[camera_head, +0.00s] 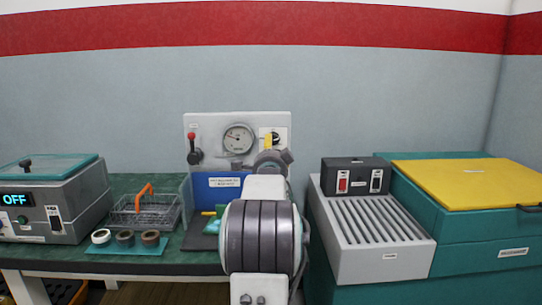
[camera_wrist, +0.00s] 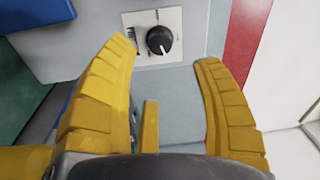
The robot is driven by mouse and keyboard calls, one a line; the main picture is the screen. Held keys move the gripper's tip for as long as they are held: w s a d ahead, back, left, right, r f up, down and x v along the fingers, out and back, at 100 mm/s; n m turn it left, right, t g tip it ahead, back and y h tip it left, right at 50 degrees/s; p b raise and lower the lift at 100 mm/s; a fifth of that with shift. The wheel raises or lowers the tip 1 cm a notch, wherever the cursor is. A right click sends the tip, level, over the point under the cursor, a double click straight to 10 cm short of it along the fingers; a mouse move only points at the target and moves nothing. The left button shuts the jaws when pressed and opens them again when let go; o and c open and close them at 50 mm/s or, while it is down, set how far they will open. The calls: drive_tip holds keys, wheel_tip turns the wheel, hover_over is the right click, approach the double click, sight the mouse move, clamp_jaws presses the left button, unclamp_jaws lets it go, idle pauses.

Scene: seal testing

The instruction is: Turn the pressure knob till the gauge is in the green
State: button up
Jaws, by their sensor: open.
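The black pressure knob (camera_wrist: 160,40) sits on a white plate on the grey panel in the wrist view, its white pointer line running down and slightly right. In the head view the knob (camera_head: 274,137) is partly hidden by my gripper (camera_head: 269,143). My gripper (camera_wrist: 165,75) is open and empty. Its yellow fingers reach toward the panel, and the knob lies beyond the tips, apart from them. The round gauge (camera_head: 238,139) is left of the knob, with a dark needle; its colour bands are too small to read.
A lever with a red handle (camera_head: 192,143) is at the panel's left. A wire basket (camera_head: 145,212) and tape rolls (camera_head: 125,238) lie on the green bench. A grey box showing OFF (camera_head: 45,205) stands left. A slatted grey unit (camera_head: 375,235) and yellow lid (camera_head: 465,180) are right.

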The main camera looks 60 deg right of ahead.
drive_tip(key=shift+v, duration=0.85)
drive_tip(key=w+a+r+n+t+y+p, duration=0.1)
drive_tip(key=w+a+n+y+p, duration=0.25)
drive_tip(key=a, duration=0.45)
drive_tip(key=w+a+r+n+t+y+p, duration=0.1)
drive_tip(key=w+a+n+y+p, duration=0.15)
drive_tip(key=w+a+n, duration=0.4)
drive_tip(key=s+a+n+g+y+p, duration=0.15)
drive_tip(key=a+n+y+p, duration=0.35)
drive_tip(key=a, duration=1.3)
drive_tip(key=s+a+f+n+g+y+p, duration=0.1)
drive_tip(key=s+a+n+y+p, duration=0.2)
drive_tip(key=a, duration=0.4)
drive_tip(key=s+a+n+g+p, duration=0.1)
drive_tip(key=s+a+n+p, duration=0.2)
drive_tip(key=s+a, duration=0.3)
drive_tip(key=s+a+f+n+g+y+p, duration=0.2)
drive_tip(key=s+a+n+g+p, duration=0.2)
drive_tip(key=s+a+n, duration=0.3)
drive_tip(key=s+a, duration=0.2)
drive_tip(key=s, duration=0.3)
drive_tip(key=shift+s+a+p, duration=0.15)
drive_tip(key=shift+s+p, duration=0.05)
drive_tip(key=shift+p, duration=0.2)
